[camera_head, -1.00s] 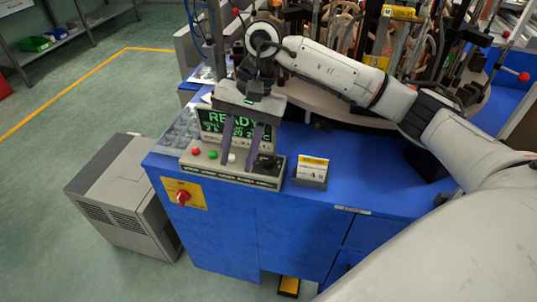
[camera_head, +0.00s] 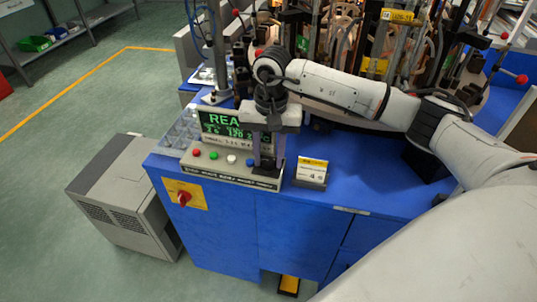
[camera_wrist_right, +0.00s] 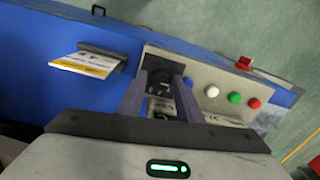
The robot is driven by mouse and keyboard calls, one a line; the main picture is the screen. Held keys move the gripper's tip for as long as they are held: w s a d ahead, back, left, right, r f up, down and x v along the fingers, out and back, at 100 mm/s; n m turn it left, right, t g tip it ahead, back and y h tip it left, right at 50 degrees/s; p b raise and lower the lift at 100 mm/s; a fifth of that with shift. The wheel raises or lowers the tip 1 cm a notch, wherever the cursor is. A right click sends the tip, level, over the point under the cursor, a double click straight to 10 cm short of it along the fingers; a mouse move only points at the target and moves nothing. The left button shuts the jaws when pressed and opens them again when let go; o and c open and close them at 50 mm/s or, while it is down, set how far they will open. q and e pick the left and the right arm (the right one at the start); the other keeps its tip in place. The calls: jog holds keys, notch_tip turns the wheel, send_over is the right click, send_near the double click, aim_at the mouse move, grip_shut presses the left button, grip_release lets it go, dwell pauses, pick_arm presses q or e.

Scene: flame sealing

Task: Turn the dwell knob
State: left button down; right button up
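The control box (camera_head: 232,178) stands on the blue bench, with a lit green screen (camera_head: 222,124) partly covered by my right gripper. The dark dwell knob (camera_head: 271,166) is at the right end of its sloped front panel, largely hidden by my fingers. My right gripper (camera_head: 265,160) points down over it with its two fingers apart. In the right wrist view the black knob (camera_wrist_right: 160,76) lies between and just beyond the fingertips (camera_wrist_right: 159,83). I cannot tell whether the fingers touch it. My left gripper is not in view.
Red (camera_head: 196,153), green (camera_head: 214,155) and white (camera_head: 232,159) buttons sit left of the knob. A small card stand (camera_head: 311,172) is close on the right. A red rotary switch (camera_head: 183,198) is on the bench front. Machinery fills the back.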

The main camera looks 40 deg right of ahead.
jog(key=shift+f, duration=0.1)
jog(key=c, duration=0.8)
jog(key=shift+o, duration=0.2)
jog(key=shift+m, duration=0.3)
jog(key=m+b, duration=0.1)
jog(key=m, duration=0.2)
jog(key=m+b, duration=0.1)
jog(key=m, duration=0.2)
jog(key=shift+w+m, duration=0.1)
jog(key=shift+m, duration=0.2)
jog(key=m, duration=0.3)
jog(key=shift+m, duration=0.3)
jog(key=shift+m+h+b, duration=0.3)
jog(key=shift+m+b, duration=0.1)
jog(key=shift+m, duration=1.2)
